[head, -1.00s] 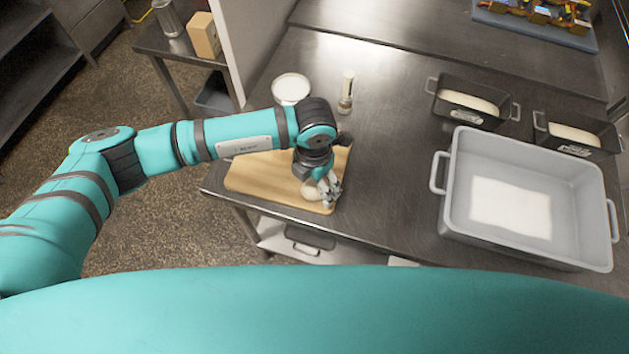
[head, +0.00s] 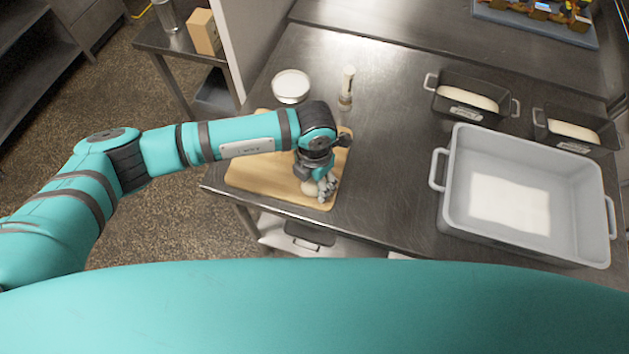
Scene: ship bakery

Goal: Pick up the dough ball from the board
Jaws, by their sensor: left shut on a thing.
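The pale dough ball (head: 309,188) is at the right front part of the wooden board (head: 258,176). My left gripper (head: 323,190) points down over the board and is shut on the dough ball. The fingers and wrist hide part of the ball, and I cannot tell whether it still touches the board. My right gripper is out of view.
A white bowl (head: 291,86) and a small shaker (head: 347,88) stand behind the board. A large grey tub (head: 447,205) is at the right, with two dark loaf pans (head: 436,103) of dough behind it. The steel table between board and tub is clear.

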